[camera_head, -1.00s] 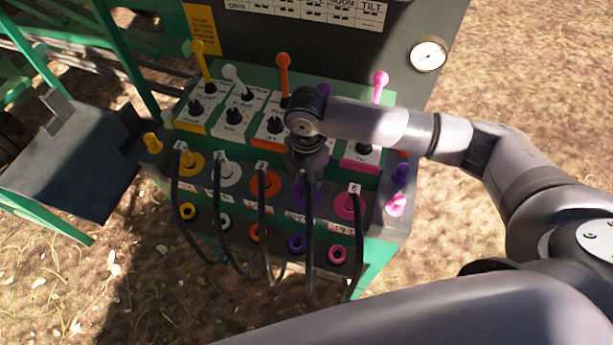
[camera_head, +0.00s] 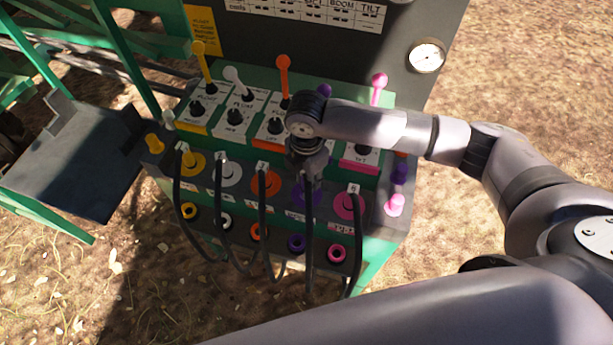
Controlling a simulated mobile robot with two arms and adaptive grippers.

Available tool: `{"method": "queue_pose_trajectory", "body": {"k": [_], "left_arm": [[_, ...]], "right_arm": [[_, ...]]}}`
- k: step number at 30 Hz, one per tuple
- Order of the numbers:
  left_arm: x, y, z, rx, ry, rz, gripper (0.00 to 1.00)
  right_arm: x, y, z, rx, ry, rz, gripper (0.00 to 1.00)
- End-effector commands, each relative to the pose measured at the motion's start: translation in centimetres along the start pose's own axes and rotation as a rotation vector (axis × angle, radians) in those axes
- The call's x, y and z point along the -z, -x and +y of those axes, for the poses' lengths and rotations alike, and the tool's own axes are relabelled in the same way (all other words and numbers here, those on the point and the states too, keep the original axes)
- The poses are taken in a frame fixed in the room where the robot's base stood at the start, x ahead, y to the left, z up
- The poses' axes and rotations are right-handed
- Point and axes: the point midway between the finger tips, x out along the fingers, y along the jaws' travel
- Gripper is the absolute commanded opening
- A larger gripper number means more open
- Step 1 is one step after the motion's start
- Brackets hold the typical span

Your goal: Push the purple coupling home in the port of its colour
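The purple port (camera_head: 316,196) is a purple disc in the upper row of the sloped green and grey panel. My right gripper (camera_head: 307,172), with its arm coming in from the right, points down over this port. The gripper hides the disc's middle and the coupling there, so I cannot tell how deep the coupling sits. A black hose (camera_head: 309,240) hangs down from under the gripper. The finger gap is too dark and small to judge. A purple ring (camera_head: 297,243) sits in the lower row. My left gripper is not in view.
Yellow (camera_head: 196,162), white, orange and pink (camera_head: 345,207) ports with hoses flank the purple one. Levers, including an orange one (camera_head: 283,75), rise behind. Purple (camera_head: 400,173) and pink (camera_head: 394,205) plugs stand at the right edge. A gauge (camera_head: 427,56) is on the back plate.

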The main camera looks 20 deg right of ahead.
Motion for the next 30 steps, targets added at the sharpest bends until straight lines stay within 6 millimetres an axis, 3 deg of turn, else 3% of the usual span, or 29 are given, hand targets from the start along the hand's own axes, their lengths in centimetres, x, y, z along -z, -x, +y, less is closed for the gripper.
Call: {"method": "queue_pose_trajectory", "body": {"k": [30], "left_arm": [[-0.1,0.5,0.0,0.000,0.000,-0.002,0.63]], "right_arm": [[0.1,-0.9,0.0,-0.001,0.000,0.001,0.00]]}}
